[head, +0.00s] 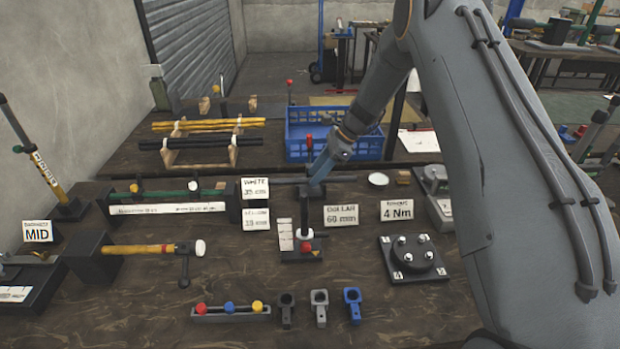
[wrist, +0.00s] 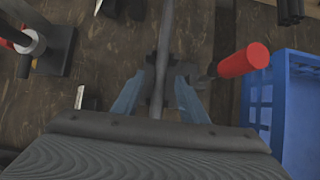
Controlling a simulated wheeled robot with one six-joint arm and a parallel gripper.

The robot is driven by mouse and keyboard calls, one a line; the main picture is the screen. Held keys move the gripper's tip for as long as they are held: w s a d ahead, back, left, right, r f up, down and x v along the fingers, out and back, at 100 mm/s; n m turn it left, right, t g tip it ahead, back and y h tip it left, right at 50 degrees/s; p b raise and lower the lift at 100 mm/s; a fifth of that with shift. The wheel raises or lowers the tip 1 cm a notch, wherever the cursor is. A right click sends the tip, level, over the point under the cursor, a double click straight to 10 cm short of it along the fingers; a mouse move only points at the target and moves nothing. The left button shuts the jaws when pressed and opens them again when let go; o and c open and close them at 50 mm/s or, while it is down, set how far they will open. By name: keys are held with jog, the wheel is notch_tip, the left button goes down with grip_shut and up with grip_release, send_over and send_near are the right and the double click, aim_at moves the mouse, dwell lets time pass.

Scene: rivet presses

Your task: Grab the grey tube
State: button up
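The grey tube (head: 285,180) lies crosswise on the table behind the white label cards in the head view. In the wrist view the grey tube (wrist: 165,40) runs up the picture, between the fingers. My gripper (head: 317,190) is low over the tube from above. In the wrist view my gripper (wrist: 160,92) has its two blue-grey fingers apart, one on each side of the tube, with a gap showing on both sides. Whether the fingertips reach below the tube is hard to tell.
A red-handled lever (wrist: 243,60) stands close to the right finger. A blue crate (head: 300,146) lies behind the gripper. The 60 mm collar card (head: 341,215) and a dark post with a red knob (head: 306,244) stand in front. Black and yellow rods rest on a wooden rack (head: 172,157).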

jog(key=shift+a+f, duration=0.2)
jog(key=shift+f, duration=0.2)
grip_shut()
